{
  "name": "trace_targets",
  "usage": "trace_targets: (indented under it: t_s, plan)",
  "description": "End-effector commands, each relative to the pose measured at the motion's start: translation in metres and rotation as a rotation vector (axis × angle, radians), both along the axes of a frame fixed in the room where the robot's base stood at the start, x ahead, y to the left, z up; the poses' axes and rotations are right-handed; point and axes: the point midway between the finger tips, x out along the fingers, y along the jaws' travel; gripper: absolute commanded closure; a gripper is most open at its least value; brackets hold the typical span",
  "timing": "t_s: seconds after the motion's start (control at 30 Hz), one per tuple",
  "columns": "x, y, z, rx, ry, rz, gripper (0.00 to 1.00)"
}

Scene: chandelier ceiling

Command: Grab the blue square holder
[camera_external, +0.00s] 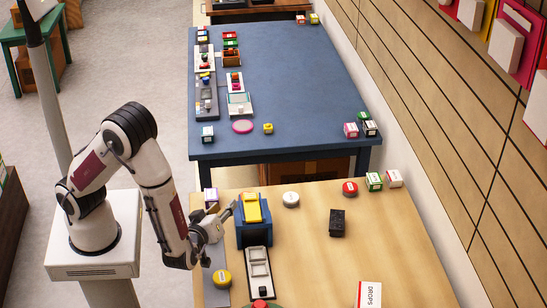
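A blue square holder (243,234) stands on the wooden table (300,255), near its back left. A yellow object (252,208) sits in its top. My gripper (229,211) is just left of the holder, with its fingers pointing toward the holder's upper left side. Whether the fingers touch the holder is too small to tell. How far apart the fingers are cannot be made out.
A grey and white tray (258,272) lies in front of the holder, and a yellow round item (222,279) is at front left. A white round item (291,199) and a black block (337,223) are to the right. The table's right middle is clear.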

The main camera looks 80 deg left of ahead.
Motion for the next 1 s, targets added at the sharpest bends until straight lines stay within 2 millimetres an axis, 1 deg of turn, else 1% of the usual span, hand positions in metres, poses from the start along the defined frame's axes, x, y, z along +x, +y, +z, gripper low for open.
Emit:
trace_targets:
  t_s: [0.03,0.2,0.6,0.8,1.0]
  plan:
    - [-0.006,-0.003,-0.007,0.029,0.019,-0.001,0.69]
    - [-0.025,-0.009,-0.024,0.116,0.071,-0.003,0.69]
    - [-0.063,-0.026,-0.068,0.302,0.189,-0.074,0.69]
    - [-0.076,-0.034,-0.088,0.383,0.236,-0.142,0.69]
    - [-0.083,-0.043,-0.098,0.430,0.256,-0.197,0.69]
